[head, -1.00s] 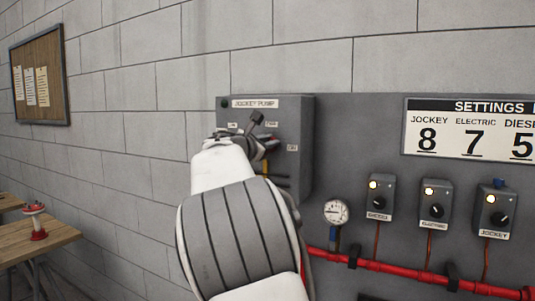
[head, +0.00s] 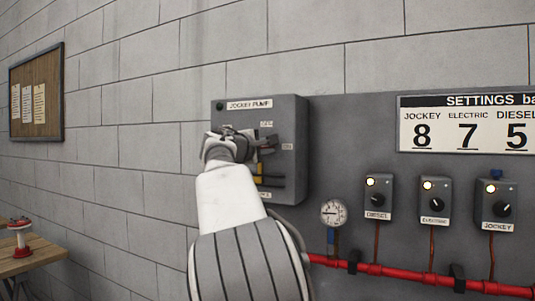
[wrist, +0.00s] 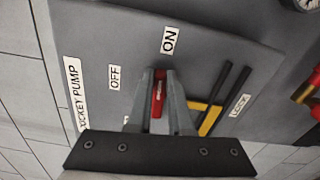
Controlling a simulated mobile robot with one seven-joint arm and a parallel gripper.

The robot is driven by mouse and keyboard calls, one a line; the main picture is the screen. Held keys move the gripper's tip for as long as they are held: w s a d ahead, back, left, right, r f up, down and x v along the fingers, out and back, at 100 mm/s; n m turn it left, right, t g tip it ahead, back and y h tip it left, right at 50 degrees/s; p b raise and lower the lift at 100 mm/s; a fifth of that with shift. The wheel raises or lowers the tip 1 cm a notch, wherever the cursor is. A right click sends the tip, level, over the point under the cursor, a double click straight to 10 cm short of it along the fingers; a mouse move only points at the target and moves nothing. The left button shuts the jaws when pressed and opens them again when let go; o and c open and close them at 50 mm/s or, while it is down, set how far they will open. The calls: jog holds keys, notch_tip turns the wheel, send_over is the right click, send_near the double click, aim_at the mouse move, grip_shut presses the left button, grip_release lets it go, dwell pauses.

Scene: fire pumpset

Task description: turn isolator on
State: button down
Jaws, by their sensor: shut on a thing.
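The isolator box (head: 225,122), a grey case labelled JOCKEY PUMP, is on the wall panel. It also fills much of the wrist view (wrist: 95,35). Its red handle (wrist: 158,95) shows between the fingers of my gripper (wrist: 160,85), which is shut on it. In the wrist view the ON label (wrist: 170,40) lies just beyond the fingertips and the OFF label (wrist: 115,77) is to their left. A third label is partly hidden by the gripper. In the head view my gripper (head: 262,143) is at the box's front, and my wrist hides the handle.
Yellow and black bars (wrist: 212,118) stand on the box beside the fingers. To the right are a gauge (head: 333,212), several small switch boxes (head: 377,198), a red pipe (head: 400,272) and a settings sign (head: 465,125). A wooden table (head: 30,262) is at lower left.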

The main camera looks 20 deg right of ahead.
jog(key=shift+f+m+b, duration=0.2)
jog(key=shift+m+b, duration=0.15)
jog(key=shift+m, duration=0.25)
jog(key=c, duration=0.8)
grip_release()
jog(key=b+v, duration=0.4)
jog(key=v, duration=1.3)
jog(key=shift+s+a, duration=0.15)
jog(key=shift+f, duration=0.1)
